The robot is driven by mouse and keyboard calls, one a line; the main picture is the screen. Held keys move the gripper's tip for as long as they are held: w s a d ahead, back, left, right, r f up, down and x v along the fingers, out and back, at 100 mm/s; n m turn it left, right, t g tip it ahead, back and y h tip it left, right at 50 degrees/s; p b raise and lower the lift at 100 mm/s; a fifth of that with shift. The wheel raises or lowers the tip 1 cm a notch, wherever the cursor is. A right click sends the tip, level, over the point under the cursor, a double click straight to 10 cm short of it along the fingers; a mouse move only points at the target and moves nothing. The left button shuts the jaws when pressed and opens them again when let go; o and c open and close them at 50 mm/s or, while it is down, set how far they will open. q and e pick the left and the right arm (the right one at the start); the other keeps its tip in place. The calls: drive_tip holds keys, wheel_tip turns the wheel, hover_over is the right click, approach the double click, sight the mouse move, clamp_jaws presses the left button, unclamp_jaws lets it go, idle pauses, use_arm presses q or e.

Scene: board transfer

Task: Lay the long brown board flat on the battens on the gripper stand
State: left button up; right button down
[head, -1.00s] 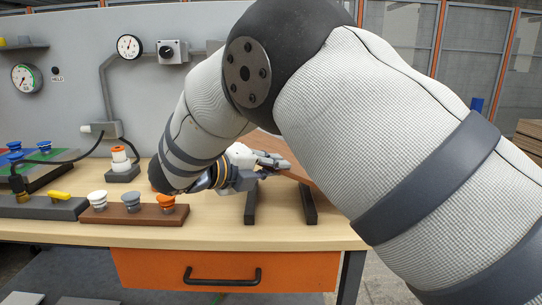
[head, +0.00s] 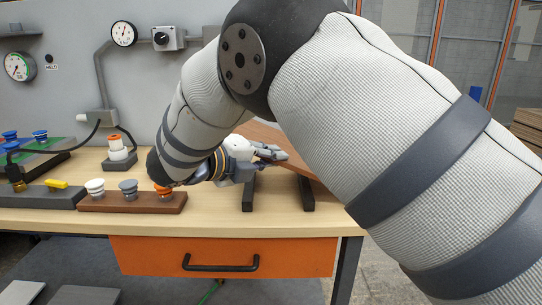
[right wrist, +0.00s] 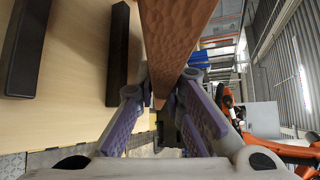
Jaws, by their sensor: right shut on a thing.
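The long brown board (head: 262,133) is mostly hidden behind my right arm in the head view. It fills the upper middle of the right wrist view (right wrist: 178,40). My right gripper (head: 277,157) is shut on it, with the fingers on either side of the board in the right wrist view (right wrist: 160,108). Two black battens, the left one (head: 249,192) and the right one (head: 307,194), lie on the bench under the gripper and board. They also show left of the board in the right wrist view. I cannot tell whether the board touches them. My left gripper is not in view.
The wooden bench (head: 225,222) has an orange drawer (head: 215,245) below. Left of the battens are a brown block (head: 140,206) with several knobs, a white stacked piece (head: 117,152) and a grey block (head: 40,197). A grey panel with gauges stands behind.

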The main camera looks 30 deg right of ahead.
drive_tip(key=c, duration=1.6)
unclamp_jaws()
drive_tip(key=shift+c, duration=0.2)
drive_tip(key=shift+o, duration=0.2)
drive_tip(key=shift+o, duration=0.2)
drive_tip(key=s+a, duration=0.1)
drive_tip(key=a, duration=0.5)
drive_tip(key=shift+s, duration=0.3)
drive_tip(key=o, duration=0.6)
drive_tip(key=shift+c, duration=0.2)
